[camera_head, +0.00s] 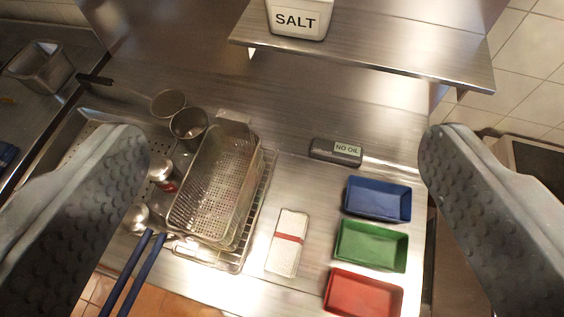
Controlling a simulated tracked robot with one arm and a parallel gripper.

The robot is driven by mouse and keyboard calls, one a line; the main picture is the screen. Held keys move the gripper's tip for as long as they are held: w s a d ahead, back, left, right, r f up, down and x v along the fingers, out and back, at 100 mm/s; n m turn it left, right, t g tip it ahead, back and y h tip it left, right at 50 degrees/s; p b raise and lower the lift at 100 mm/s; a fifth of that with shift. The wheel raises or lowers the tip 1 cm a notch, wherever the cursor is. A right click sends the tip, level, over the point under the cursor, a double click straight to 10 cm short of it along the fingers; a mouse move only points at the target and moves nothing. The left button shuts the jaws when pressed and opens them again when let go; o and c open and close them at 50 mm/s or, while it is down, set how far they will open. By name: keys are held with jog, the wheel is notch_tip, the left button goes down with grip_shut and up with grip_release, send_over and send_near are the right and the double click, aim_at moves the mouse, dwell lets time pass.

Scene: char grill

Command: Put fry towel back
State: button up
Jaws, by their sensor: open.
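The fry towel appears to be the folded white cloth with a red stripe (287,243), lying flat on the steel counter between the wire basket and the coloured trays. My gripper (284,150) is open and empty, its two grey padded fingers spread wide at the left and right of the view. The towel is below and between the fingers, apart from both. No part of the towel looks hidden.
A perforated basket (215,180) sits on a wire rack left of the towel. Blue (378,200), green (371,246) and red (362,293) trays stand at right. A NO OIL block (336,152) lies behind. A SALT container (298,18) stands on the shelf (400,62).

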jog(key=s+a+r+t, duration=0.1)
jog(key=s+r+t, duration=0.1)
jog(key=s+r, duration=0.3)
jog(key=shift+r+n, duration=0.3)
jog(key=shift+r, duration=0.45)
